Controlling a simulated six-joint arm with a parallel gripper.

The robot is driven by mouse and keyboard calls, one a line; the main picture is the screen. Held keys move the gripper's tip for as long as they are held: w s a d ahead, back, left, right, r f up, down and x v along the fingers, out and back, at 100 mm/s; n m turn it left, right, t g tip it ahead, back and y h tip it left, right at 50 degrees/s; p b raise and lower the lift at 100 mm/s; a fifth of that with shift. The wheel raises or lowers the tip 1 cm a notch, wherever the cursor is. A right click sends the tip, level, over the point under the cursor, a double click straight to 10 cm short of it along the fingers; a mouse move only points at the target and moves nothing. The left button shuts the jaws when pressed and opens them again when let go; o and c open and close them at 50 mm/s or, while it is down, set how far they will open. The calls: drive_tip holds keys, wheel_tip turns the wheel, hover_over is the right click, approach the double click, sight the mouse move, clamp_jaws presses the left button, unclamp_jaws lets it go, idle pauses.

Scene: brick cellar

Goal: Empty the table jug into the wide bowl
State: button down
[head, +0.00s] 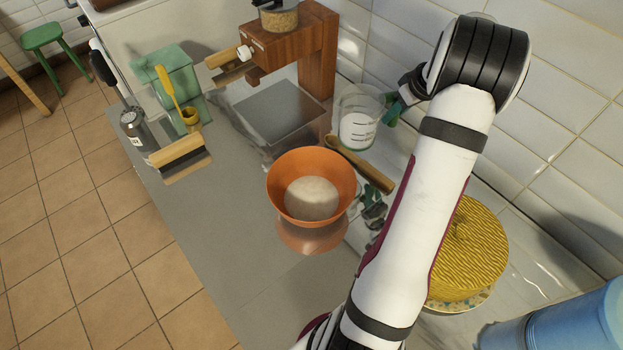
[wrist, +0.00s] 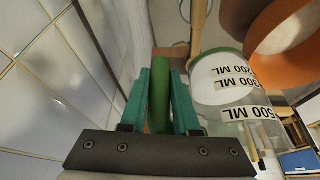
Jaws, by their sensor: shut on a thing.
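The jug (head: 358,128) is clear, with dark measure marks and white contents in its lower part. It looks about upright, behind and to the right of the bowl. My gripper (head: 396,107) comes from its right. I cannot tell whether the jug is lifted. The wide orange bowl (head: 282,180) stands on the metal counter with a pale mass inside. Its orange side (wrist: 285,30) shows at the wrist view's upper right.
A wooden spoon (head: 362,166) lies between jug and bowl. A wooden stand (head: 318,60) is behind, and a green device (head: 172,78) is at the left. A yellow cake (head: 478,245) and blue container (head: 575,322) are at the right. The tiled wall is close behind the jug.

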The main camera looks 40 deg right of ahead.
drive_tip(key=s+f, duration=0.6)
drive_tip(key=s, duration=0.1)
drive_tip(key=shift+s+f, duration=0.15)
drive_tip(key=shift+s, duration=0.1)
drive_tip(key=shift+a, duration=0.1)
drive_tip(key=w+a+r+n+g+h+p, duration=0.1)
drive_tip(key=a+r+h, duration=0.2)
drive_tip(key=r, duration=0.3)
drive_tip(key=w+a+r+n+g+h+p, duration=0.1)
drive_tip(key=a+r+h+p, duration=0.1)
drive_tip(key=r+h, duration=0.3)
drive_tip(key=shift+w+a+r+g, duration=0.2)
drive_tip(key=shift+a+r+g, duration=0.2)
drive_tip(key=shift+a+r, duration=0.35)
drive_tip(key=shift+r+h, duration=0.1)
drive_tip(key=shift+h, duration=0.2)
